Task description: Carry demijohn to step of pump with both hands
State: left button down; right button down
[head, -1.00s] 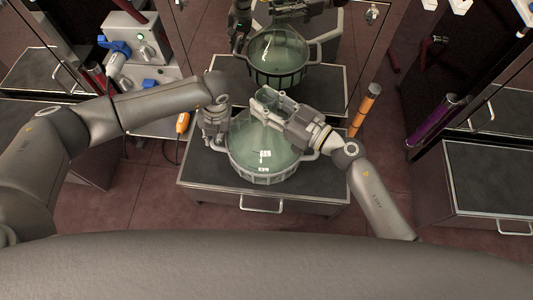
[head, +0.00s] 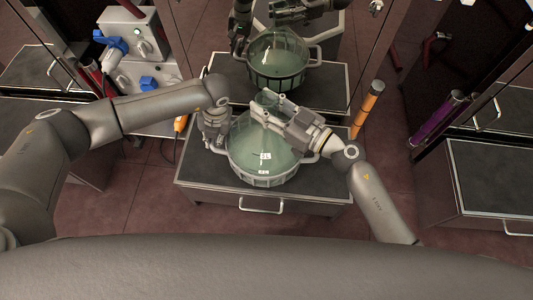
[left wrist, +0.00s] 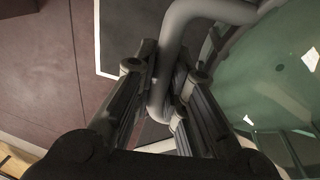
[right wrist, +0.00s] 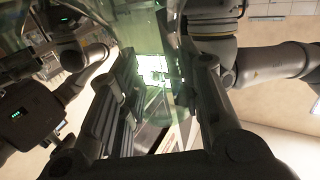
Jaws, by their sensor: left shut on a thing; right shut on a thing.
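The demijohn (head: 262,160) is green glass in a pale ribbed basket with side handles. In the head view it appears over the dark top of the pump's step (head: 325,177); I cannot tell whether it touches. My left gripper (head: 220,143) is shut on the demijohn's left handle. The left wrist view shows the grey handle tube (left wrist: 170,65) between its fingers, beside the green glass (left wrist: 270,85). My right gripper (head: 262,105) is shut at the demijohn's neck, largely hiding it. Green glass (right wrist: 155,105) shows between its fingers in the right wrist view.
Behind the step, the pump's shiny front (head: 335,80) mirrors the demijohn and my arms. An orange cylinder (head: 368,108) stands right of the step. A grey box with blue plugs (head: 128,35) is at left. Another dark-topped step (head: 490,180) lies right. Red floor (head: 386,160) shows between.

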pick_arm(q)
jog(key=shift+f+b, duration=0.75)
jog(key=shift+f, duration=0.1)
pick_arm(e)
jog(key=shift+f, duration=0.65)
pick_arm(q)
jog(key=c, duration=1.8)
grip_release()
jog(key=shift+c, duration=0.2)
pick_arm(e)
jog(key=c, duration=1.4)
grip_release()
jog(key=shift+f, duration=0.15)
pick_arm(q)
jog(key=o, duration=0.4)
jog(key=shift+c, duration=0.2)
pick_arm(e)
jog(key=o, duration=0.4)
pick_arm(q)
notch_tip(320, 180, up, 12)
jog(key=d, duration=0.2)
jog(key=shift+d+f, duration=0.15)
jog(key=shift+d, duration=0.05)
pick_arm(e)
jog(key=v, duration=1.2)
pick_arm(q)
jog(key=shift+s, duration=0.2)
pick_arm(e)
jog(key=shift+s+f, duration=0.1)
jog(key=shift+s, duration=0.05)
